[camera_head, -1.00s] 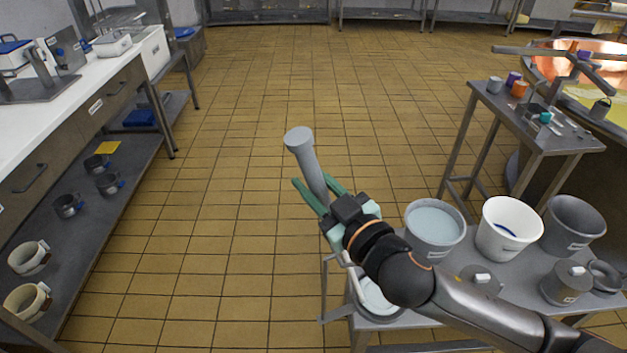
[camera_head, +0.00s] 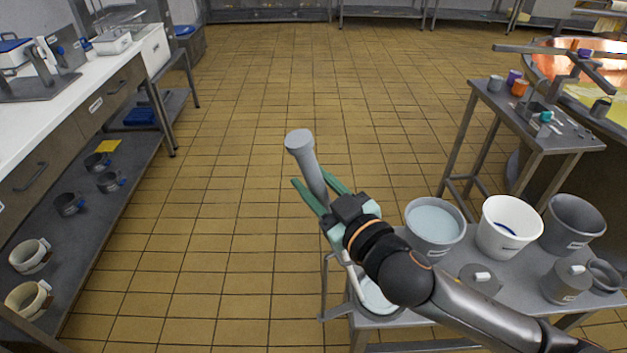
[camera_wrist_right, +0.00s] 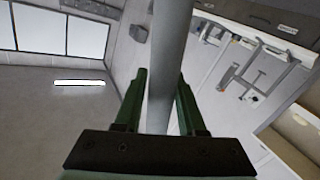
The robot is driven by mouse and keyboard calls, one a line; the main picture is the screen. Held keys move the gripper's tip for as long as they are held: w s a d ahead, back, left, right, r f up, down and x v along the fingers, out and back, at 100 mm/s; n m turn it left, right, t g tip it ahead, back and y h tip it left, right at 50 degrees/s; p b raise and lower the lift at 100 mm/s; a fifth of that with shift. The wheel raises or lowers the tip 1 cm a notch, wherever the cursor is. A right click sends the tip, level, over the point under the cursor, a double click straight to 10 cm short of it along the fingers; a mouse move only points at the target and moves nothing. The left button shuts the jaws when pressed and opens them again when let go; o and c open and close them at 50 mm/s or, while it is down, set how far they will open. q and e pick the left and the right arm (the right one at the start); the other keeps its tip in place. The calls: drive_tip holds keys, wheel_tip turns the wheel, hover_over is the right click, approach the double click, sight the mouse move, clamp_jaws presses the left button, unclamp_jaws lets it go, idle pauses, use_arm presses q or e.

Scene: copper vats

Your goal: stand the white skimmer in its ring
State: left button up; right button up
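My right gripper (camera_head: 318,190) is over the left end of the near steel table, with its green fingers on either side of a pale grey shaft with a flared end (camera_head: 301,143). This looks like the handle of the skimmer. In the right wrist view the shaft (camera_wrist_right: 168,70) runs between the two fingers (camera_wrist_right: 160,100), which appear closed on it. Below the gripper a pale rod shows, and a white round piece (camera_head: 375,298) lies lower, partly hidden by my arm. I cannot tell whether it joins the shaft. The ring is not clearly visible. My left gripper is out of view.
The near table (camera_head: 515,290) holds a bucket with pale liquid (camera_head: 435,222), a white bucket (camera_head: 508,226), a grey bucket (camera_head: 573,224) and lidded grey pots (camera_head: 566,282). A side table (camera_head: 545,130) and copper vat (camera_head: 590,65) stand right. The tiled floor is clear.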

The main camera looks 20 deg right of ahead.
drive_tip(key=o, duration=0.4)
drive_tip(key=shift+s+d+f, duration=0.1)
drive_tip(key=shift+s, duration=0.4)
drive_tip(key=b+v, duration=0.1)
drive_tip(key=v, duration=0.3)
drive_tip(key=p+v, duration=0.1)
drive_tip(key=p, duration=0.1)
drive_tip(key=p+v, duration=0.1)
drive_tip(key=shift+s+r+p, duration=0.3)
drive_tip(key=shift+r+p, duration=0.05)
drive_tip(key=shift+p, duration=0.05)
drive_tip(key=p, duration=0.3)
approach(323, 195)
drive_tip(key=shift+w+r, duration=0.2)
drive_tip(key=shift+f, duration=0.1)
